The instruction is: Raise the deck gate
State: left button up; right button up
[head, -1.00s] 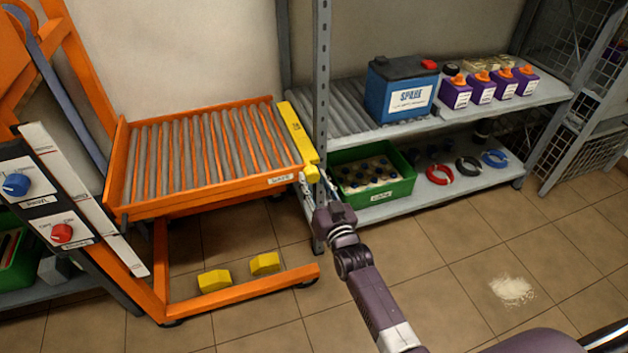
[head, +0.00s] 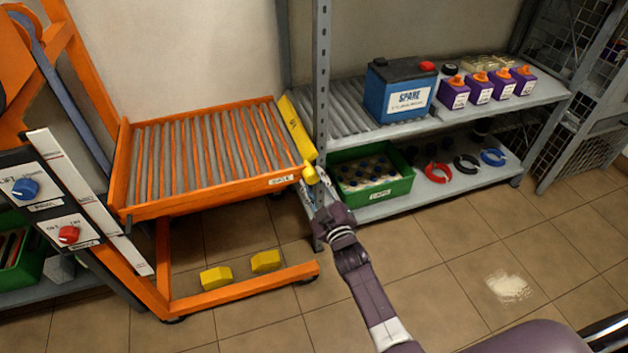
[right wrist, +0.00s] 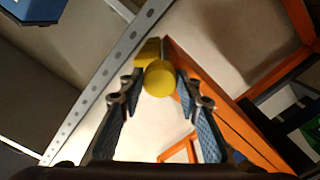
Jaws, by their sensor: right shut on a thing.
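The deck gate is a yellow bar (head: 297,130) along the right end of the orange roller deck (head: 160,208), beside the grey shelf post. Its near end carries a rounded yellow knob (head: 310,174), which shows end-on in the right wrist view (right wrist: 160,79). My right gripper (head: 316,187) is at this knob, shut on it, with its blue-padded fingers on either side in the right wrist view. The fingertips partly hide the knob's lower side in the head view. My left gripper is out of view.
A grey shelf (head: 455,190) close on the right holds a blue SPARE battery (head: 400,92), purple bottles and a green crate (head: 400,188). A panel with blue and red knobs (head: 50,209) stands at left.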

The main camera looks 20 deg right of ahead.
jog(key=shift+n, duration=0.9)
jog(key=n, duration=0.2)
jog(key=shift+n, duration=0.4)
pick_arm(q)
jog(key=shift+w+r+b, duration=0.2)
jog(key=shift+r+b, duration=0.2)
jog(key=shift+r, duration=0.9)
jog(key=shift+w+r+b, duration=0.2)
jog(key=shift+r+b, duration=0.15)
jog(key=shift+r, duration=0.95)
pick_arm(e)
jog(key=shift+n, duration=2)
jog(key=o, duration=1.2)
jog(key=shift+c, duration=0.2)
jog(key=s, duration=1.2)
jog(key=shift+d, duration=0.2)
